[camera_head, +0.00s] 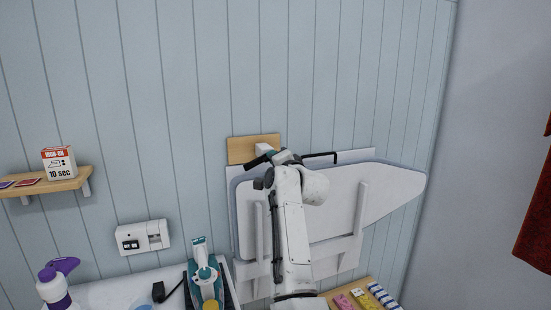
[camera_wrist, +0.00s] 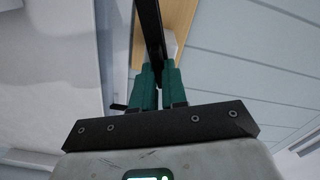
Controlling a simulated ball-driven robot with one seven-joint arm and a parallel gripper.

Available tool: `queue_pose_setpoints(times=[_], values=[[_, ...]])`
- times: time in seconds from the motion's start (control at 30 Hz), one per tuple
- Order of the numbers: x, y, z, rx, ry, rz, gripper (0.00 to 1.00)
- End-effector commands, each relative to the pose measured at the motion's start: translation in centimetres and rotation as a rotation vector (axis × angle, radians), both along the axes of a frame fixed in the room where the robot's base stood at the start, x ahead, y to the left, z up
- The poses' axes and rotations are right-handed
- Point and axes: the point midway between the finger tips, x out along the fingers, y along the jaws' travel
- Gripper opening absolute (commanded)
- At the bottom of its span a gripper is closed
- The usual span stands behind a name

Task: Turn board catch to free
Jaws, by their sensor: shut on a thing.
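The ironing board (camera_head: 390,185) is pale with a grey edge and stands flat against the wall rack. The catch shows as a black lever (camera_head: 257,161) by a wooden plate (camera_head: 241,149) above the board's left end. In the wrist view the black lever (camera_wrist: 151,30) runs up from between the green fingertips, with the wooden plate (camera_wrist: 180,25) behind it. My gripper (camera_wrist: 158,72) is shut on this lever. In the head view my arm hides part of the catch and the board, and my gripper (camera_head: 272,159) is small there.
A black bar (camera_head: 322,155) sits at the board's top edge. A shelf (camera_head: 70,185) with a box (camera_head: 59,163) is at left. Below are a wall box (camera_head: 142,238), a teal iron (camera_head: 204,275), a purple-topped spray bottle (camera_head: 55,285) and a wooden surface (camera_head: 355,287) with small packs.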

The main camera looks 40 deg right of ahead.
Motion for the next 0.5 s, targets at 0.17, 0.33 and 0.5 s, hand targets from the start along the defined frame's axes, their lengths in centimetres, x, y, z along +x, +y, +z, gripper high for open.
queue_pose_setpoints(times=[0.17, 0.33, 0.5], values=[[0.00, 0.01, 0.05, 0.145, -0.041, 0.001, 0.00], [-0.02, -0.02, -0.04, 0.252, -0.071, 0.000, 0.00], [-0.02, -0.04, -0.12, 0.328, -0.093, 0.000, 0.00]])
